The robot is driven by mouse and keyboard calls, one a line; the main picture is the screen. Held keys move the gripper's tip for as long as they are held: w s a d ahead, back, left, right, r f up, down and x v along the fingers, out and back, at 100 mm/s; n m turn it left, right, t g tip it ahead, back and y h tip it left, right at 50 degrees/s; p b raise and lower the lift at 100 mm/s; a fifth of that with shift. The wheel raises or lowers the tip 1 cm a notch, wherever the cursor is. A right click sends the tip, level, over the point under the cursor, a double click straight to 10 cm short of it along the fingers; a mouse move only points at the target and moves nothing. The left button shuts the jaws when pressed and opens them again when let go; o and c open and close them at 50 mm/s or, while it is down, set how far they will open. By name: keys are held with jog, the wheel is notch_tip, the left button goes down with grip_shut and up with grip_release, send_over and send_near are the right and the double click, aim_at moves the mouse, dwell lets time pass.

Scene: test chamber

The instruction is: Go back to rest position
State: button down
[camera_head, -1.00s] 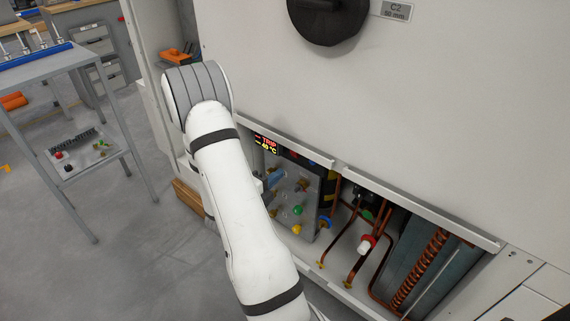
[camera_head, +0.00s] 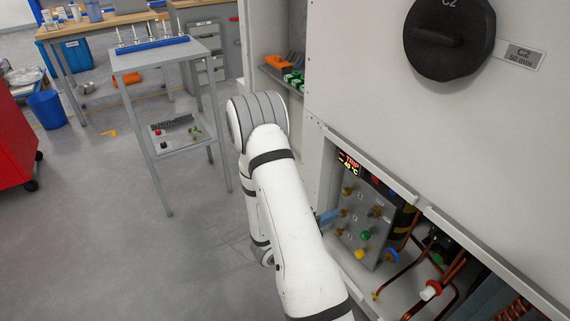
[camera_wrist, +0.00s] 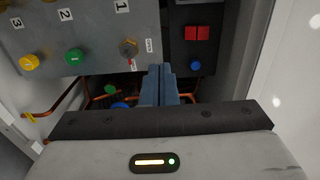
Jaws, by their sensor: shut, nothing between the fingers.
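My gripper (camera_wrist: 158,86) is shut, its blue-grey fingertips pressed together with nothing between them. In the wrist view it points into the open cabinet bay, just below the edge of a grey valve panel (camera_wrist: 88,22) marked 1, 2 and 3. I cannot tell whether it touches anything. In the head view my white arm reaches down in front of the cabinet, and the blue fingers (camera_head: 328,217) show at the left edge of the valve panel (camera_head: 352,228). The arm hides most of the gripper.
The panel carries a green knob (camera_wrist: 74,56) and a yellow knob (camera_wrist: 29,62). Copper pipes (camera_head: 457,268) and a red-and-white valve (camera_head: 430,290) lie right of it.

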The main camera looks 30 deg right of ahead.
jog(key=s+a+r+m+g+y+p, duration=0.2)
jog(key=s+r+m+y+p, duration=0.15)
jog(key=r+m, duration=0.4)
jog(key=s+a+r+m+g+y+p, duration=0.25)
jog(key=r+m+p, duration=0.25)
jog(key=r+m, duration=0.25)
jog(key=s+a+r+m+g+y+p, duration=0.2)
jog(key=s+r+m+g+p, duration=0.15)
jog(key=r+m, duration=0.35)
jog(key=a+r+m+t+y+p, duration=0.9)
jog(key=a+r+m, duration=0.6)
jog(key=r, duration=0.5)
jog(key=shift+s+a+r+y+p, duration=0.15)
jog(key=shift+s+a+y+p, duration=0.3)
jog(key=shift+a+p, duration=0.55)
jog(key=shift+w+a, duration=0.1)
jog(key=shift+a, duration=0.05)
